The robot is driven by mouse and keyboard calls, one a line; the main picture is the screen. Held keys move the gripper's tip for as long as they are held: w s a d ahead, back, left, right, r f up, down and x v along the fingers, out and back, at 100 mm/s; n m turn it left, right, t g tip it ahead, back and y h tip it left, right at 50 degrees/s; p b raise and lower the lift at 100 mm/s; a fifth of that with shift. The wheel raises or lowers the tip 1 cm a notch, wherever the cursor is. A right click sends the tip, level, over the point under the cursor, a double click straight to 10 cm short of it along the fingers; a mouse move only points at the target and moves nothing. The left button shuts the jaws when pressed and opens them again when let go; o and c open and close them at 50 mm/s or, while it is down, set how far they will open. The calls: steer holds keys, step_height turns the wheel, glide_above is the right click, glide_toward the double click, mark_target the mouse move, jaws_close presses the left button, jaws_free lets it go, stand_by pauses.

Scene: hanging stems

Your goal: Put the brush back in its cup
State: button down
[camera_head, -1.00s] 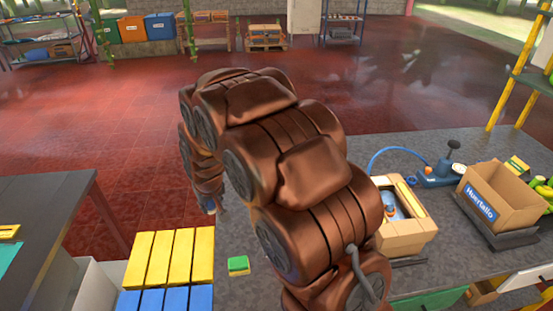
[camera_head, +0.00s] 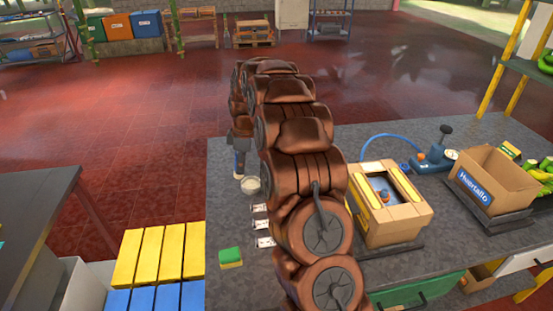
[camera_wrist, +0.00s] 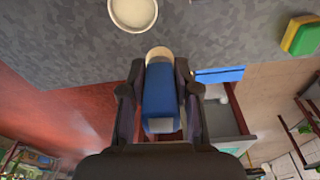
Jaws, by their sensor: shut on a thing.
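My gripper (camera_wrist: 159,70) is shut on the brush (camera_wrist: 160,98), whose blue part sits between the fingers and whose pale round end points towards the cup. The cup (camera_wrist: 133,12) is pale and round, open towards the wrist camera and cut by the top edge of that view. The brush end is just below it in the picture, apart from it. In the head view the cup (camera_head: 251,185) stands near the counter's left edge, close beside my gripper (camera_head: 241,152). A bit of the brush's blue shows there (camera_head: 239,167); the rest is hard to make out.
The grey counter (camera_head: 220,220) holds a green and yellow sponge (camera_head: 230,257), small white labelled items (camera_head: 262,225) and a cardboard box (camera_head: 395,220). Another box (camera_head: 490,180) stands further right.

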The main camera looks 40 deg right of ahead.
steer(key=s+d+f+n+g+h+b, duration=0.1)
steer(key=d+n, duration=0.5)
steer(key=d, duration=0.6)
steer(key=shift+s+d+f+n+b, duration=0.2)
steer(key=shift+s+d+n+b, duration=0.2)
steer(key=shift+b, duration=0.2)
steer(key=shift+f, duration=0.1)
steer(key=shift+a+f+b, duration=0.1)
steer(key=shift+f+b, duration=0.8)
steer(key=shift+f, duration=2.35)
steer(key=shift+f+b, duration=0.5)
steer(key=shift+f, duration=0.05)
steer(key=shift+c, duration=1.8)
jaws_free()
steer(key=shift+r, duration=1.6)
